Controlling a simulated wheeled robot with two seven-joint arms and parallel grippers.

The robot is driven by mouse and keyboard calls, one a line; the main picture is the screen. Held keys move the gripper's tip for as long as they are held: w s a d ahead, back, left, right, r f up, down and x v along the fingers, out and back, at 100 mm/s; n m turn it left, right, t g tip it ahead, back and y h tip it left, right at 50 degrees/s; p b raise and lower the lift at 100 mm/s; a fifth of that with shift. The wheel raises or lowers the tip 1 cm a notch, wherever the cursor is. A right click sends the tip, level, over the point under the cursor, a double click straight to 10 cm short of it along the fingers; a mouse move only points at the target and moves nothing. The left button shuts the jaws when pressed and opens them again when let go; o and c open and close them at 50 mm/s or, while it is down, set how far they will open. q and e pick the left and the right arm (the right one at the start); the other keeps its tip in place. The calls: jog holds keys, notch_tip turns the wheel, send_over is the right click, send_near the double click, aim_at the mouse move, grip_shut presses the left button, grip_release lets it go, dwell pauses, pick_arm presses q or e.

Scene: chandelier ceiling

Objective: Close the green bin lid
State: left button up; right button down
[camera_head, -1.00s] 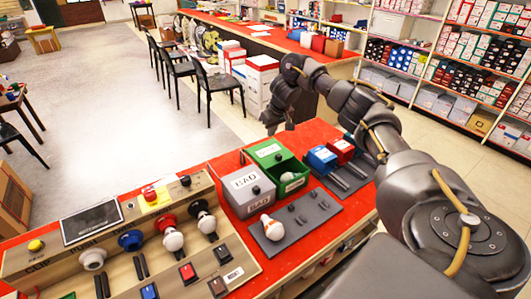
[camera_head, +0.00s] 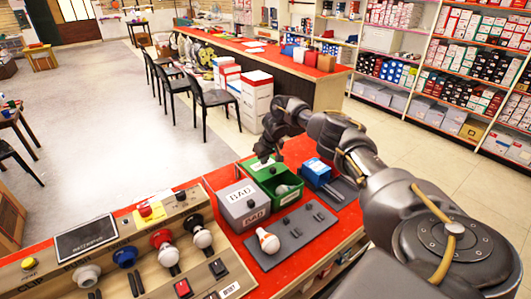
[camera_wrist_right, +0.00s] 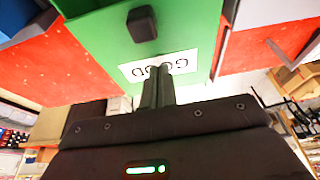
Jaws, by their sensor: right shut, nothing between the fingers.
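The green bin (camera_head: 291,198) stands on the red table, right of the grey BAD bin. Its green lid (camera_wrist_right: 185,30) sits toward the far side, leaving the near part open, with a white bulb (camera_head: 282,189) inside. In the right wrist view the lid shows a white GOOD label (camera_wrist_right: 158,66) and a dark knob (camera_wrist_right: 142,24). My right gripper (camera_head: 265,158) is shut and empty at the lid's far part. Its fingertips (camera_wrist_right: 158,70) overlap the label in the wrist view; I cannot tell whether they touch it. My left gripper is not in view.
The grey BAD bin (camera_head: 240,196) is close on the left. A grey mat (camera_head: 291,239) with a bulb (camera_head: 268,241) lies in front. A blue box (camera_head: 317,171) stands right. A control panel (camera_head: 110,250) with bulbs and buttons fills the near left.

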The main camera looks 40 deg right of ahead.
aim_at(268, 169)
jog(key=shift+s+r+p, duration=0.1)
jog(key=shift+s+p, duration=0.3)
jog(key=shift+s, duration=0.25)
jog(key=shift+s+p, duration=0.4)
jog(key=shift+s, duration=0.35)
jog(key=shift+s+a, duration=0.15)
jog(key=shift+s, duration=0.2)
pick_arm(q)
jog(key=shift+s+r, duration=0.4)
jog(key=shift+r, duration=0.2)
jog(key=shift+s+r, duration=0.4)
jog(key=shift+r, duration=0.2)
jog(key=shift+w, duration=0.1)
